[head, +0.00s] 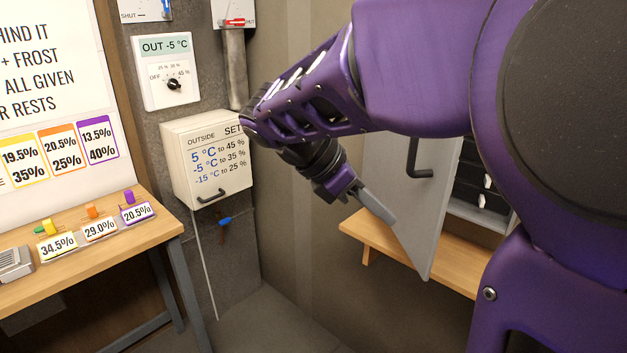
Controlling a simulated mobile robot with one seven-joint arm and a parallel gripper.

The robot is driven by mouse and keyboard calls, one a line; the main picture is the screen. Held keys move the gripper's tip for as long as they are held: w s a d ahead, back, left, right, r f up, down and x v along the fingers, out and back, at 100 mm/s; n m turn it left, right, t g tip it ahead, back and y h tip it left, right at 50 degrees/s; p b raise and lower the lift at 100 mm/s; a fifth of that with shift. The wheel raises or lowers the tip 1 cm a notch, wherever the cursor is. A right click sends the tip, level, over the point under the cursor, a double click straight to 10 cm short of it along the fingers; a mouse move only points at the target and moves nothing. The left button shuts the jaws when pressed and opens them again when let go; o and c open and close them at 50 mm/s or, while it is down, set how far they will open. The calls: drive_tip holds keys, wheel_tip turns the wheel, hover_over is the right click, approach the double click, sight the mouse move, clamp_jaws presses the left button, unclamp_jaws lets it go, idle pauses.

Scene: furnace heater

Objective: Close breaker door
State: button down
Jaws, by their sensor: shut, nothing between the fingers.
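The breaker door (425,215) is a grey panel with a black handle (417,160), right of centre. It stands open, swung out from a cabinet with black breakers (478,185) showing behind its right side. My gripper (386,216) is shut and empty, its grey fingers pointing down and right. The fingertips are at the door's left edge; I cannot tell whether they touch it. My purple arm hides the door's top and much of the cabinet.
A wooden shelf (366,236) runs behind and below the door. A white box (210,165) labelled "OUTSIDE SET" and a dial panel (167,75) hang on the wall to the left. A wooden table (130,232) with coloured tags stands at the left. Floor between is clear.

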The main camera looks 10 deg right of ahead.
sight(430, 232)
drive_tip(key=d+f, duration=0.1)
drive_tip(key=d, duration=0.3)
drive_tip(key=d+f, duration=0.1)
drive_tip(key=d, duration=0.1)
drive_tip(key=shift+d+f+b, duration=0.3)
